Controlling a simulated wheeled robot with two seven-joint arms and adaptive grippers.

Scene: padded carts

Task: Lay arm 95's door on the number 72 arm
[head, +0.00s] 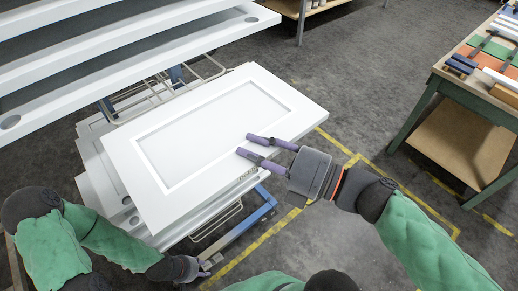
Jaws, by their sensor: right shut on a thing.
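A white panelled door (205,130) with a recessed rectangle lies tilted across the middle of the head view, above other white panels on a cart. My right gripper (246,145) is at the door's right edge, shut on it, with its purple fingers showing over the top face. My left gripper (206,268) is low in the view, below the door's near corner and apart from it; its finger opening is unclear. No arm numbers 95 or 72 can be read, and the door hides most of what lies under it.
Several white panels (130,62) are stacked at upper left, close to the door's far side. The cart's blue frame (243,230) shows below. A workbench (440,85) with tools stands at right. Yellow lines (330,143) mark the grey floor, which is clear between cart and bench.

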